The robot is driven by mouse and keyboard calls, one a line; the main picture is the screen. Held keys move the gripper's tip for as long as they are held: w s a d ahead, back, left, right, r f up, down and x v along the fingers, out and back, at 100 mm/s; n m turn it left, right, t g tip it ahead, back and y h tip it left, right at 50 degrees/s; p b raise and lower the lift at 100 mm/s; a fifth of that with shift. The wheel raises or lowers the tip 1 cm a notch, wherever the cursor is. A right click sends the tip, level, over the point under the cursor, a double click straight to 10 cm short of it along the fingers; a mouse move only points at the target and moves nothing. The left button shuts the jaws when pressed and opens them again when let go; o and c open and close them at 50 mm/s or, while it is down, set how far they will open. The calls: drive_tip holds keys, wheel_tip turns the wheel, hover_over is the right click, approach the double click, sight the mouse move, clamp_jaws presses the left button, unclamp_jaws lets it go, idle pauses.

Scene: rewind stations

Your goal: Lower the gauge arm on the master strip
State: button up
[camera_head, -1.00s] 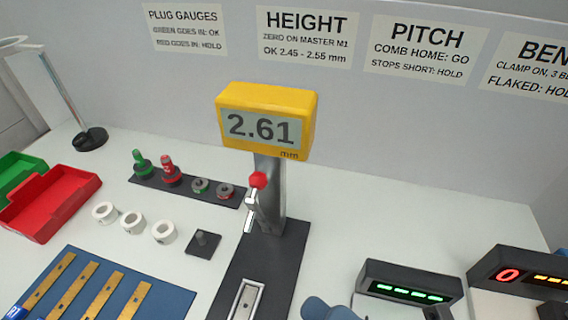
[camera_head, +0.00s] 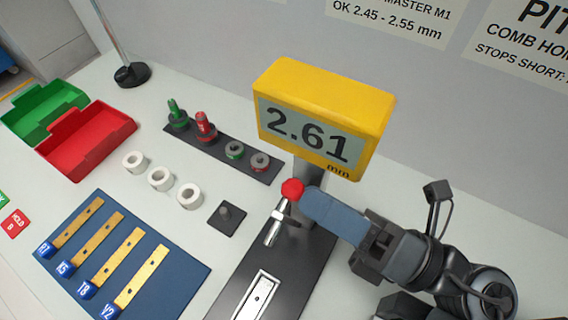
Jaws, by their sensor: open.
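The height gauge has a yellow display (camera_head: 336,103) reading 2.61 mm on a post over a dark base (camera_head: 230,301). Its lever has a red knob (camera_head: 292,189), and a silver plunger (camera_head: 272,229) hangs below it. A pale metal strip (camera_head: 257,297) lies in a slot on the base, in front of the plunger. I cannot tell whether the plunger touches anything. My gripper (camera_head: 312,200) comes in from the right, its blue-grey finger beside the red knob. The finger seems close to or touching the knob. The gripper is open; its other finger is not clearly seen.
A blue mat (camera_head: 190,262) with several brass strips lies at left. White rings (camera_head: 160,179), a rack (camera_head: 262,172) of plug gauges, a red tray (camera_head: 84,143) and a green tray (camera_head: 44,107) stand behind. Table is bare between the rings and the rack.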

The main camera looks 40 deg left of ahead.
drive_tip(key=p+x, duration=0.1)
drive_tip(key=x, duration=0.4)
drive_tip(key=shift+s+a, duration=0.15)
drive_tip(key=shift+a, duration=0.25)
clamp_jaws()
idle(0.4)
